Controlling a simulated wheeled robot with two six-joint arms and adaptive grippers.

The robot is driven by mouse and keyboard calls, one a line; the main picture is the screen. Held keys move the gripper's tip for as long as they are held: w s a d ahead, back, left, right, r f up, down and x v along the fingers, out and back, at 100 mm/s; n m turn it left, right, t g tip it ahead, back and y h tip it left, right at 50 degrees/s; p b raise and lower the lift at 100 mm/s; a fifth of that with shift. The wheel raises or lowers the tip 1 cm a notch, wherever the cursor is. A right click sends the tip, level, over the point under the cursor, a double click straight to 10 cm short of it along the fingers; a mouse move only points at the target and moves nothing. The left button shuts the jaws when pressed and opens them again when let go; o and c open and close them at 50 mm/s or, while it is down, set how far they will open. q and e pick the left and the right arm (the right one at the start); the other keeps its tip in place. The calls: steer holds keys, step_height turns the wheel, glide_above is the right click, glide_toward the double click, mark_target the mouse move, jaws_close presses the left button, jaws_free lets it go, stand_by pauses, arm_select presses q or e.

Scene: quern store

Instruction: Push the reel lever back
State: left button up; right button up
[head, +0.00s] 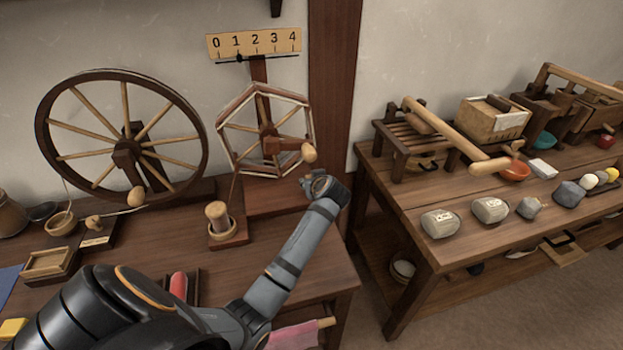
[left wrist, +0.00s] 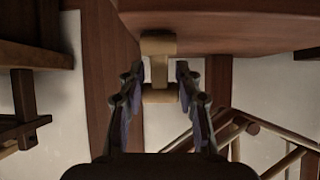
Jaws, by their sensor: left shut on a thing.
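The reel (head: 266,130) is a six-sided wooden frame on a dark stand, with a crank ending in a pale knob (head: 309,153). My left gripper (head: 325,187) is at the right end of the reel's base, below the crank and apart from the knob. In the left wrist view, a pale wooden T-shaped piece (left wrist: 158,45), apparently the lever, sits at the edge of dark wood. In the head view the gripper hides this piece. My right gripper is not in view.
A scale numbered 0 to 4 (head: 254,42) hangs above the reel. A big spoked wheel (head: 127,150) stands to its left, and a cup with a bobbin (head: 218,222) in front. A second table (head: 410,200) with stones and wooden devices is at right, beyond a gap.

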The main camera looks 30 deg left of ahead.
arm_select(q)
steer(key=o, duration=1.2)
steer(key=shift+c, duration=0.2)
steer(key=v, duration=0.7)
steer(key=shift+s+r, duration=0.15)
steer(key=shift+d, duration=0.15)
